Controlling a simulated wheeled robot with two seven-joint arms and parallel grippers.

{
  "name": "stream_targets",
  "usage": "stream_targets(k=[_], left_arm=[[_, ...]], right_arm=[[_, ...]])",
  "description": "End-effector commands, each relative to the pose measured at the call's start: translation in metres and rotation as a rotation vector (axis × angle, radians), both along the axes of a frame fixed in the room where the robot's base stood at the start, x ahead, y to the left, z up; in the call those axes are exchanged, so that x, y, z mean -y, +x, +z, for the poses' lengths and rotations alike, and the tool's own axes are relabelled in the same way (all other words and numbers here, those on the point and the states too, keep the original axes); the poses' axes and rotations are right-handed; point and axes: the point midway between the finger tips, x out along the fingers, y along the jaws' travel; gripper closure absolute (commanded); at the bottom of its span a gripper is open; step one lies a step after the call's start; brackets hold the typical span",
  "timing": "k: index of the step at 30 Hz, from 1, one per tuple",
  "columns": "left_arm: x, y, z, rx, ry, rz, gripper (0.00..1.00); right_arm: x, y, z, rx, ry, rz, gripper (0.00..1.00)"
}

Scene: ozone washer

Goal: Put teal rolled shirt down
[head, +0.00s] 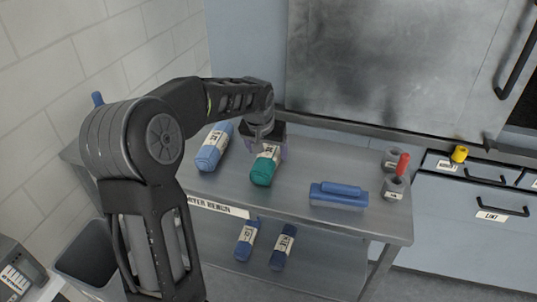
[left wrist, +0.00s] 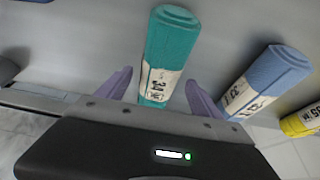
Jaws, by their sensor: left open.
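The teal rolled shirt (head: 264,169) with a white label band lies on the upper metal table. In the left wrist view the teal shirt (left wrist: 170,50) extends out from between two purple fingers. My left gripper (head: 267,150) is directly over the shirt's back end in the head view. In the left wrist view its fingers (left wrist: 160,95) stand apart, one on each side of the shirt, with gaps visible, so it is open. The far end of the shirt is partly hidden by the gripper. My right gripper is not in view.
A light blue roll (head: 214,147) lies left of the teal one; a yellow roll (left wrist: 302,120) shows beyond it in the wrist view. A blue brush-like block (head: 338,195) and grey holders (head: 394,188) stand to the right. Two blue rolls (head: 246,241) lie on the lower shelf.

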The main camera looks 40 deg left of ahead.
Motion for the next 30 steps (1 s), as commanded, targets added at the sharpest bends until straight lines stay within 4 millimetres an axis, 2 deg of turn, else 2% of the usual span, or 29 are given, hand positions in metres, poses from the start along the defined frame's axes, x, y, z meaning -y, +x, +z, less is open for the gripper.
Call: stream_targets(k=[6,12,18,30], left_arm=[[0.006,-0.016,0.045,0.006,0.001,0.001,0.24],[0.010,-0.028,0.074,0.003,0.000,0.000,0.24],[0.011,-0.032,0.083,0.001,0.000,0.000,0.24],[0.011,-0.032,0.083,0.000,0.000,0.000,0.24]], right_arm=[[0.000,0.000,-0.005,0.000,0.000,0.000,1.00],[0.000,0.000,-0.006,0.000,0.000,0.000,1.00],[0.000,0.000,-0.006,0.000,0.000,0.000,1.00],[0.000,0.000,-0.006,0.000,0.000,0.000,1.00]])
